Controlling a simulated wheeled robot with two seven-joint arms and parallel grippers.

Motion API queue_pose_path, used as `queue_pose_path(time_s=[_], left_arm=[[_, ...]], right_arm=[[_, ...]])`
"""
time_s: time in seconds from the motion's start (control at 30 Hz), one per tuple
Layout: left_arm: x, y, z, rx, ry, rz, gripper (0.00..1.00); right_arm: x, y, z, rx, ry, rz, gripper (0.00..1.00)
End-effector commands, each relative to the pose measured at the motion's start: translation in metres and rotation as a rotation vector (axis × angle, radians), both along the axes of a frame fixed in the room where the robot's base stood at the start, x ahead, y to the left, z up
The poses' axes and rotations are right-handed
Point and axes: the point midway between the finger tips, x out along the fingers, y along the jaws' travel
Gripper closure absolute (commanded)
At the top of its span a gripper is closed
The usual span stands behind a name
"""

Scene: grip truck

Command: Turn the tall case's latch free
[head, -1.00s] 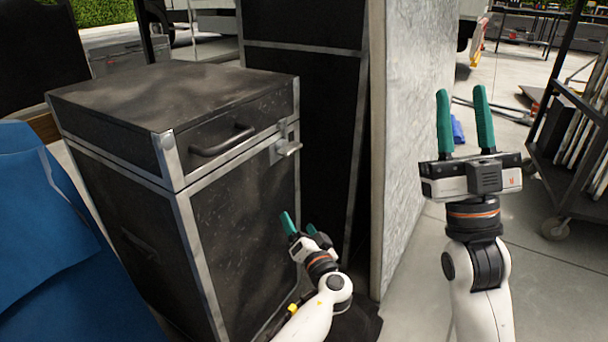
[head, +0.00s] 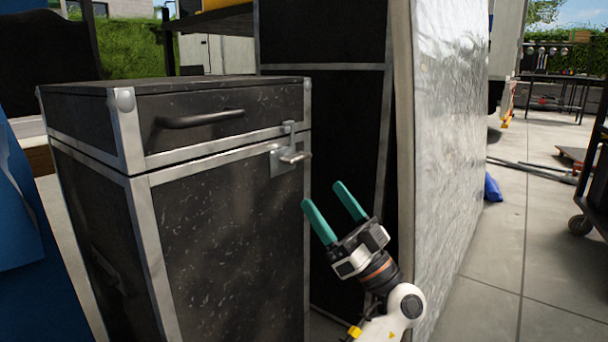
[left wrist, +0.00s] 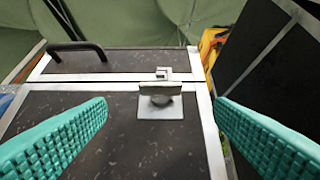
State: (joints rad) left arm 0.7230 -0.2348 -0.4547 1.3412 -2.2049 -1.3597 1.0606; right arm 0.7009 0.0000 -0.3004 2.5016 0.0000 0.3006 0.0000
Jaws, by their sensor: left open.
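The tall black case (head: 225,240) with metal edges stands at the left of the head view, its lid closed. Its silver latch (head: 287,158) sits at the lid seam near the right front edge, with its handle sticking out. In the left wrist view the latch (left wrist: 160,98) is ahead, between the two fingers and apart from them. My left gripper (head: 335,206) is open and empty, with teal fingers, to the lower right of the latch in the head view. My right gripper is out of view.
A black lid handle (head: 200,118) is left of the latch. A tall black case (head: 345,130) and a silvery panel (head: 445,150) stand close on the right. A blue cloth (head: 20,200) is at far left. Open paved floor (head: 490,270) lies right of the panel.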

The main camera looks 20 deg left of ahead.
Motion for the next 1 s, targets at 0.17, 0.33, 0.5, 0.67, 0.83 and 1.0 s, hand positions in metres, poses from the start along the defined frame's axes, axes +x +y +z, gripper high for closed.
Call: queue_pose_path(time_s=[0.17, 0.33, 0.5, 0.67, 0.83, 1.0], left_arm=[[0.009, 0.026, 0.023, -0.002, -0.003, 0.002, 0.24], [0.016, 0.044, 0.044, 0.0, -0.001, 0.001, 0.24], [0.02, 0.054, 0.056, -0.001, 0.0, 0.0, 0.24], [0.021, 0.056, 0.059, 0.0, 0.003, -0.001, 0.24], [0.021, 0.056, 0.059, 0.0, 0.003, -0.001, 0.24], [0.021, 0.056, 0.059, 0.0, 0.004, -0.001, 0.5]], right_arm=[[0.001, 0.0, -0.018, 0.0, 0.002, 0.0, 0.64], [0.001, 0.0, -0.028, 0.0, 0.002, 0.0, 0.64], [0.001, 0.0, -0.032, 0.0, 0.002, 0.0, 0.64], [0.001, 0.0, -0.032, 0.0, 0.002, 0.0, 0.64], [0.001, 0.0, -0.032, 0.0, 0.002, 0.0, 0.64], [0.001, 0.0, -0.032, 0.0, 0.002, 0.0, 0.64]])
